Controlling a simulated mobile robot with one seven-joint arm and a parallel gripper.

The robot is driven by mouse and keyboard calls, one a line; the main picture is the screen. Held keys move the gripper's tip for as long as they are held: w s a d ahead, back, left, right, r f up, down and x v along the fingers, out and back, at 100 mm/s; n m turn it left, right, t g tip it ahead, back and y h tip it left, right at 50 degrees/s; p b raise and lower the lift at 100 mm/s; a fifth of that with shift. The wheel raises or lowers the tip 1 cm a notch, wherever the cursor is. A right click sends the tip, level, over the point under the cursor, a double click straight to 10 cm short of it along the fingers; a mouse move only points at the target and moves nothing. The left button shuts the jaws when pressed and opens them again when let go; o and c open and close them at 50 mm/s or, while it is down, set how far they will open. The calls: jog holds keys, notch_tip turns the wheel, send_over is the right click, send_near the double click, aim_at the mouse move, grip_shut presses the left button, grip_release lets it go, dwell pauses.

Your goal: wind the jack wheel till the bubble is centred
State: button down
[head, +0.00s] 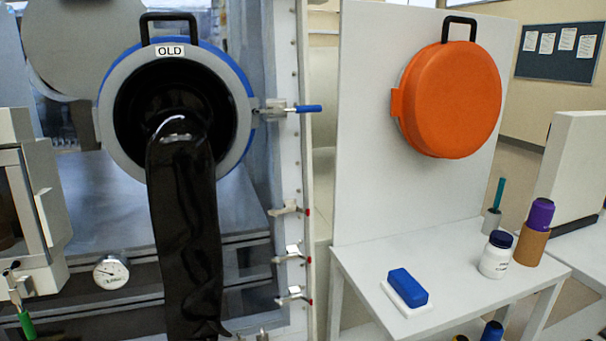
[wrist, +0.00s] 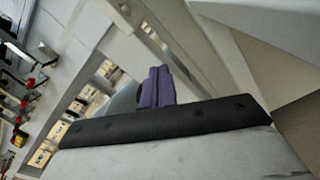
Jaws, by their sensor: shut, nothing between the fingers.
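I cannot make out a jack wheel or a bubble level in either view. My gripper (wrist: 158,72) shows in the wrist view, its two purple fingers pressed together with nothing between them. The fingers stand up behind a dark bar across the picture. They are seen against pale panels and frame parts, and I cannot tell that they touch anything. My gripper does not show in the head view.
The glovebox port ring (head: 246,120) marked OLD has a black glove (head: 185,230) hanging out. A round gauge (head: 111,272) sits low left. Right, an orange cover (head: 452,98) hangs above a white table (head: 375,262) with a blue block (head: 408,286) and white bottle (head: 495,258).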

jog(key=shift+d+f, duration=0.2)
jog(key=shift+f, duration=0.15)
